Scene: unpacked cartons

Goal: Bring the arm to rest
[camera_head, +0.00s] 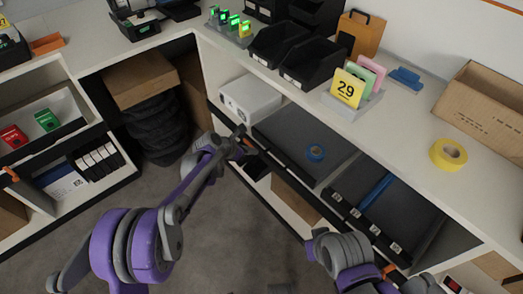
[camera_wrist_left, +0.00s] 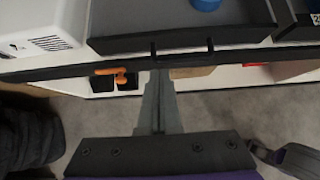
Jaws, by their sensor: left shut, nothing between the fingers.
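My left arm reaches in from the left. Its gripper (camera_head: 241,133) is at the front edge of the long counter's lower shelf, beside the dark open tray (camera_head: 300,132). In the left wrist view the left gripper's grey fingers (camera_wrist_left: 158,75) are together and hold nothing. Their tips are close to the dark front rail of the tray; I cannot tell whether they touch it. My right arm shows at the lower right of the head view, but its gripper is not visible.
A blue tape roll (camera_head: 315,152) lies in the tray, with a white box (camera_head: 251,100) beside it. The counter (camera_head: 405,125) carries black bins (camera_head: 310,62), a yellow tape roll (camera_head: 448,154) and a carton (camera_head: 485,108). Grey floor (camera_head: 235,225) is open between the shelving units.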

